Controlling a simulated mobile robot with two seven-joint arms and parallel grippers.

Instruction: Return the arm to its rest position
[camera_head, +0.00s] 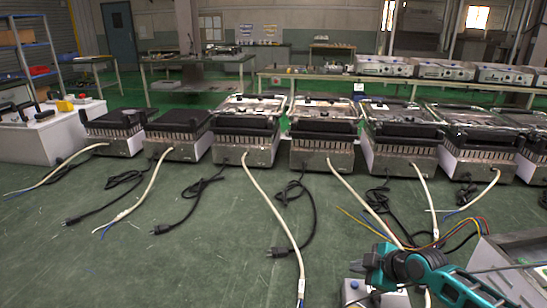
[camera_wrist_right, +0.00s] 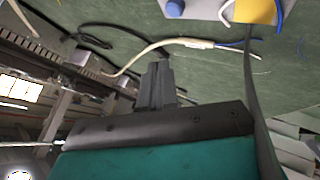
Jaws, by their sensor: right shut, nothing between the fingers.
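My right arm comes in at the lower right of the head view, in teal and black. Its right gripper (camera_head: 374,268) is above the floor near the bottom edge. In the right wrist view, the dark fingers of the right gripper (camera_wrist_right: 157,84) are together with nothing between them. My left gripper is not in view.
A row of grill-like heating units (camera_head: 325,150) stands across the middle, with pale cables (camera_head: 268,200) and black plugs (camera_head: 278,252) on the green floor. A light box with a blue knob (camera_head: 354,285) lies close to the right gripper. A metal panel (camera_head: 510,262) is at the lower right. The left foreground floor is mostly clear.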

